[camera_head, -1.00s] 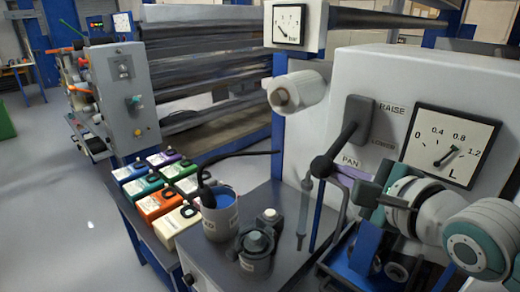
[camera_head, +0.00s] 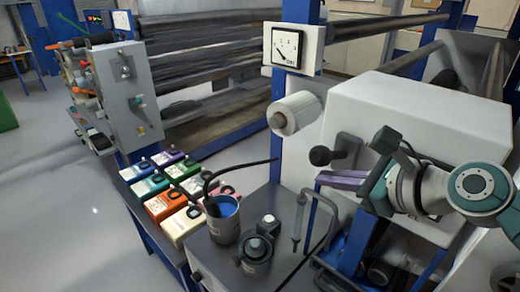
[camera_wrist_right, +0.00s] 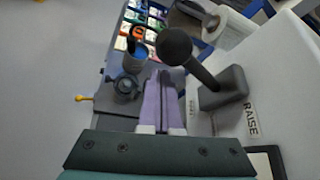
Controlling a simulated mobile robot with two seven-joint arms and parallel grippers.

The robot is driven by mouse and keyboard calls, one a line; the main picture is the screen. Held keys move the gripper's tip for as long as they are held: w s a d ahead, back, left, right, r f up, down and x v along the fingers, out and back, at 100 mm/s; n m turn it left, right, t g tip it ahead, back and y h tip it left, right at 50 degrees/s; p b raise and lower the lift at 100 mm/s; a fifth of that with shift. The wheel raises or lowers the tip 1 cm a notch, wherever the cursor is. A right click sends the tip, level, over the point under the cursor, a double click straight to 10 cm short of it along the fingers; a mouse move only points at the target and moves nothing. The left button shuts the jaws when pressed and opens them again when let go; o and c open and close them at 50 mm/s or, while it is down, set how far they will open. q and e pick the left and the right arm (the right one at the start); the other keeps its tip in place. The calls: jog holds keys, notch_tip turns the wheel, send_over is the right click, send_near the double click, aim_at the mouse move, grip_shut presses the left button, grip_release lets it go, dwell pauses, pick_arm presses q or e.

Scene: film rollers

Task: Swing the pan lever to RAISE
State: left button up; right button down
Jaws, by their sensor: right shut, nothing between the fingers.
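The pan lever's dark ball knob (camera_head: 320,156) shows in the head view, its short arm running right, near level, to a grey bracket on the white cabinet. In the right wrist view the knob (camera_wrist_right: 174,46) stands out toward the camera from its grey base (camera_wrist_right: 228,90). The RAISE label (camera_wrist_right: 250,118) is beside that base; a smaller label next to it is hard to read. My right gripper (camera_head: 326,180) has its purple fingers shut, just below the lever. In the wrist view the fingers (camera_wrist_right: 160,76) hold nothing; I cannot tell whether they touch the lever. My left gripper is not in view.
An ink bucket (camera_head: 224,220) with a hose and a dark pump (camera_head: 256,252) stand on the bench left of my gripper. Several coloured ink cans (camera_head: 160,205) sit beyond. A white roll (camera_head: 295,113) and a pressure gauge (camera_head: 287,47) are above the lever.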

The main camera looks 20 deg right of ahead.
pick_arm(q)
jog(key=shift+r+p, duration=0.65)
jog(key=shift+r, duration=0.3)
pick_arm(e)
jog(key=shift+d+r+m+g+y, duration=0.25)
jog(key=shift+r+m+y, duration=0.25)
jog(key=shift+r, duration=0.35)
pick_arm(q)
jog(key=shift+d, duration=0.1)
